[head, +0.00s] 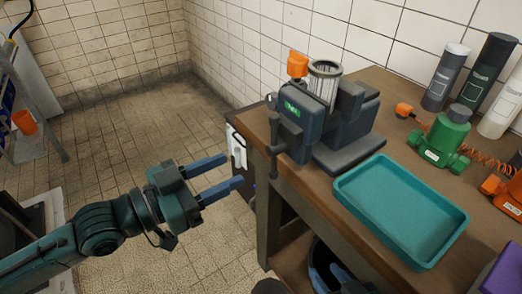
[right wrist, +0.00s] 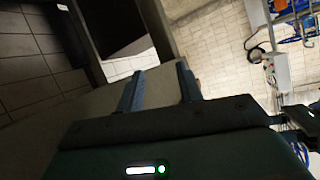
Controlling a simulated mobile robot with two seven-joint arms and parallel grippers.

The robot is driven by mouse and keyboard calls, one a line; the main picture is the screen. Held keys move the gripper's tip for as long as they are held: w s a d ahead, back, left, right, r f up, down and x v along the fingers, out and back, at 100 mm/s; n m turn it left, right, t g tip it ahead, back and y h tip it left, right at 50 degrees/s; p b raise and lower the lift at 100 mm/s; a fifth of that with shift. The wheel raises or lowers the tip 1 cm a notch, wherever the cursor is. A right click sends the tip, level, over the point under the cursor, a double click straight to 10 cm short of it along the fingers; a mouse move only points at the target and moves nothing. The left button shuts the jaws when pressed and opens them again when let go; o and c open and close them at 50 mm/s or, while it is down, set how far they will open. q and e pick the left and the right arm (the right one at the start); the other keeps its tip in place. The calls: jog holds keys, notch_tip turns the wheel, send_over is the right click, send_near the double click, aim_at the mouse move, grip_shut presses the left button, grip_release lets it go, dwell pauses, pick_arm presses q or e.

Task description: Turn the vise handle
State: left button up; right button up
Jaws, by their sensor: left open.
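The dark blue-grey vise (head: 301,110) is mounted at the left corner of the wooden workbench. Its handle (head: 274,150) is a dark bar hanging roughly upright at the vise's left front. A clear ribbed cylinder (head: 325,82) stands at the jaws; whether it is clamped I cannot tell. My left gripper (head: 236,169) is open and empty, left of the handle and apart from it, its fingers pointing right toward the bench.
A teal tray (head: 446,232) lies on the bench right of the vise. Behind it are a green pump-like part (head: 445,137), an orange coiled hose (head: 492,157) and several bottles (head: 447,78). An orange knob (head: 298,63) rises behind the vise front.

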aim_at(268, 151)
pick_arm(q)
jog(key=x, duration=0.8)
jog(key=shift+w+d+p, duration=0.1)
jog(key=shift+d+p, duration=0.05)
jog(key=shift+p, duration=0.2)
grip_shut()
